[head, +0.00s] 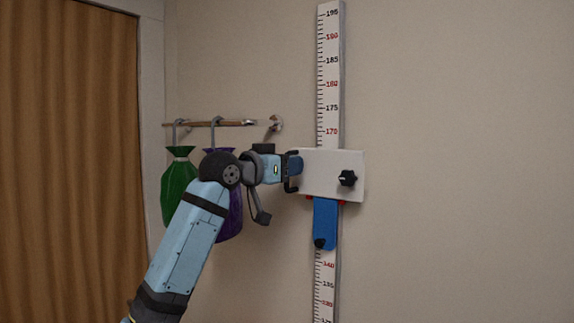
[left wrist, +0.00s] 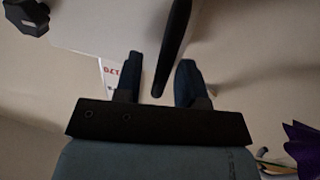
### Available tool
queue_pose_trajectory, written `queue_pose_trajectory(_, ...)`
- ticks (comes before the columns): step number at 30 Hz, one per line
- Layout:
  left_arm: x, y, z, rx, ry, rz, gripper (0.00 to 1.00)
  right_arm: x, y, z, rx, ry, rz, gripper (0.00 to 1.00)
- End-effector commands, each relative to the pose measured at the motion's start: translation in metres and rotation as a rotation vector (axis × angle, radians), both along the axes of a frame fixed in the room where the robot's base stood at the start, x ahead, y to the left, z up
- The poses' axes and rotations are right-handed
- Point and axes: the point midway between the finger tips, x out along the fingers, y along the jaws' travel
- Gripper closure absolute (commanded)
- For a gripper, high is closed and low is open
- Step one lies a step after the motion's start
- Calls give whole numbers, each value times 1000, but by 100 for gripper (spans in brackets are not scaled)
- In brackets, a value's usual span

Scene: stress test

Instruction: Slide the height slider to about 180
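The height slider is a white block (head: 322,174) with a black knob (head: 348,178), on a vertical scale (head: 329,60). Its top edge is just under the 170 mark, well below the 180 mark. A blue tongue (head: 325,222) hangs below it. My left gripper (head: 296,163) is at the block's left side, by a dark handle (head: 291,186). In the left wrist view, a dark bar (left wrist: 174,45), seemingly that handle, runs between the open fingers (left wrist: 159,82), with gaps on both sides. My right gripper is not in view.
A rail (head: 210,124) on the wall behind my left arm holds a green bag (head: 178,180) and a purple bag (head: 234,215). A brown curtain (head: 65,160) hangs at the far left. The wall right of the scale is clear.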

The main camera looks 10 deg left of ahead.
Motion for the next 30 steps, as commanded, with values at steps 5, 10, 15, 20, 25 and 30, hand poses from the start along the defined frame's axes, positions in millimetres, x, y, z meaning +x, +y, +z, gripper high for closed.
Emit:
queue_pose_trajectory(5,0,0,0,0,0,0,64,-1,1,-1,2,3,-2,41)
queue_pose_trajectory(10,0,0,0,0,0,0,96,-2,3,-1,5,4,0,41)
queue_pose_trajectory(15,0,0,0,1,-1,-1,100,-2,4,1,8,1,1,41)
queue_pose_trajectory(20,-1,0,7,1,-3,-1,100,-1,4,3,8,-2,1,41)
queue_pose_trajectory(25,-1,0,35,0,-9,0,100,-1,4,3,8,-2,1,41)
queue_pose_trajectory(30,-2,0,82,-1,-12,1,100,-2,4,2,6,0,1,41)
